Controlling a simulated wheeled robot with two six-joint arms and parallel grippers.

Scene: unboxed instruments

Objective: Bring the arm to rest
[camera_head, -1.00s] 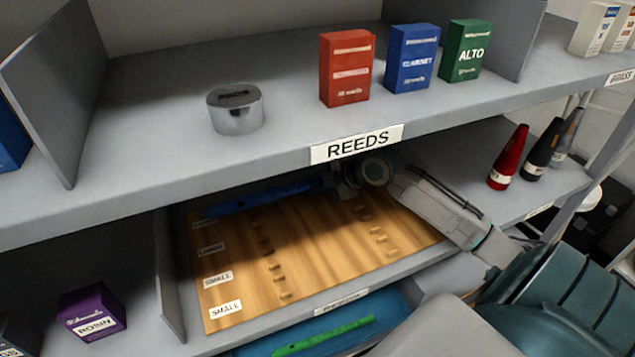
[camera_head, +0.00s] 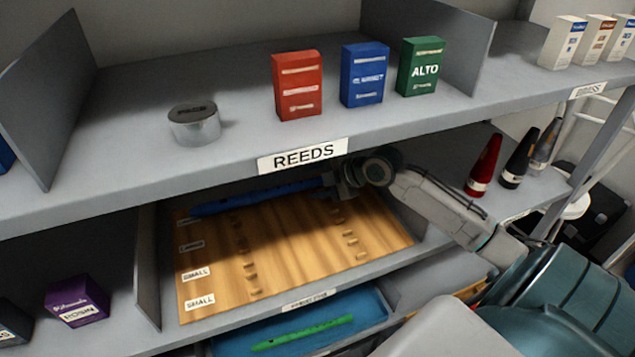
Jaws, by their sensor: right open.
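My right arm comes in from the lower right and reaches into the middle shelf bay. Its right gripper (camera_head: 338,187) is at the right end of a blue recorder-like instrument (camera_head: 260,195). The blue instrument lies across the back of a wooden board (camera_head: 290,245) with rows of pegs and labels such as SMALL. The fingertips are dark and small under the upper shelf, so I cannot see whether they touch the instrument. The right gripper is open. My left gripper does not show.
The upper shelf edge labelled REEDS (camera_head: 303,155) hangs just above my right gripper. Red (camera_head: 298,88), blue (camera_head: 364,76) and green (camera_head: 421,67) boxes and a metal tin (camera_head: 194,126) stand on it. Cones (camera_head: 484,166) stand right of my arm. A green instrument (camera_head: 302,332) lies in a blue tray below.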

